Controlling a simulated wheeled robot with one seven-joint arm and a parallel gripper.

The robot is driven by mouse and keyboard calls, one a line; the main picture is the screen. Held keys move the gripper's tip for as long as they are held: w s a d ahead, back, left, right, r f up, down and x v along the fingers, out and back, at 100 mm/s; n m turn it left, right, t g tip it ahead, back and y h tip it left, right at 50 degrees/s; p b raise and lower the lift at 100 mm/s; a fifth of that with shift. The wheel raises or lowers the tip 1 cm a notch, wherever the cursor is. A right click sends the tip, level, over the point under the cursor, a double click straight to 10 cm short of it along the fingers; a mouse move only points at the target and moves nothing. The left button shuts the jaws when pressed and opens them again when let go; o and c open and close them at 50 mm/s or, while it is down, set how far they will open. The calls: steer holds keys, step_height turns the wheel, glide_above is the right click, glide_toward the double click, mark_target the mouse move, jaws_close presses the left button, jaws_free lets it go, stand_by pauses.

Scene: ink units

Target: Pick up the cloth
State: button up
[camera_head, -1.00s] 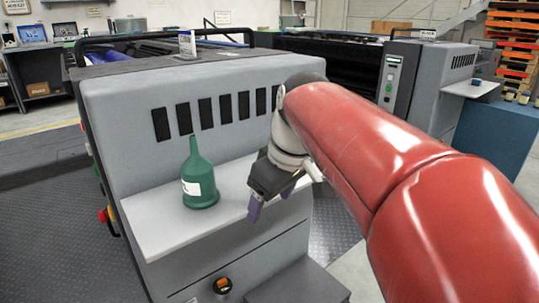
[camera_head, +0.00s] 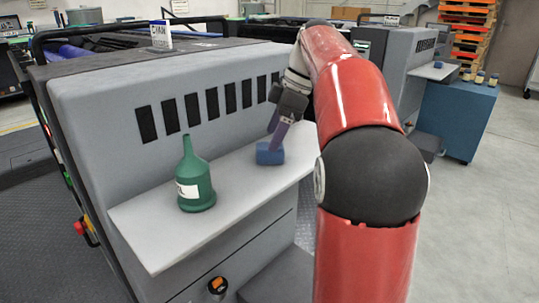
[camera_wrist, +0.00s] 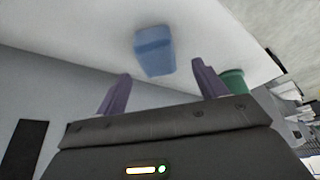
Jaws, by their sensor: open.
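The cloth is a small blue folded block (camera_head: 270,154) on the light grey shelf (camera_head: 165,222) of the machine. In the wrist view the blue cloth (camera_wrist: 154,51) lies just beyond and between my fingertips. My gripper (camera_head: 281,136) is above and beside the cloth in the head view, its purple finger overlapping it there. In the wrist view my gripper (camera_wrist: 160,80) has its two purple fingers spread apart with nothing between them. I cannot tell if a finger touches the cloth.
A green funnel-topped bottle (camera_head: 195,178) with a white label stands on the shelf left of the cloth. It shows in part in the wrist view (camera_wrist: 233,80). The vented machine wall (camera_head: 100,110) rises behind the shelf. A blue cabinet (camera_head: 457,118) with small jars stands at right.

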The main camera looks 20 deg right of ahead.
steer(key=x, duration=0.4)
steer(key=shift+w+d+f+b, duration=0.1)
steer(key=shift+f+b, duration=0.2)
steer(key=shift+f, duration=0.15)
steer(key=c, duration=1.1)
step_height(320, 180, up, 10)
steer(key=p, duration=0.2)
steer(key=shift+r+p, duration=0.1)
steer(key=shift+p, duration=0.2)
steer(key=o, duration=0.4)
steer(key=shift+c, duration=1.3)
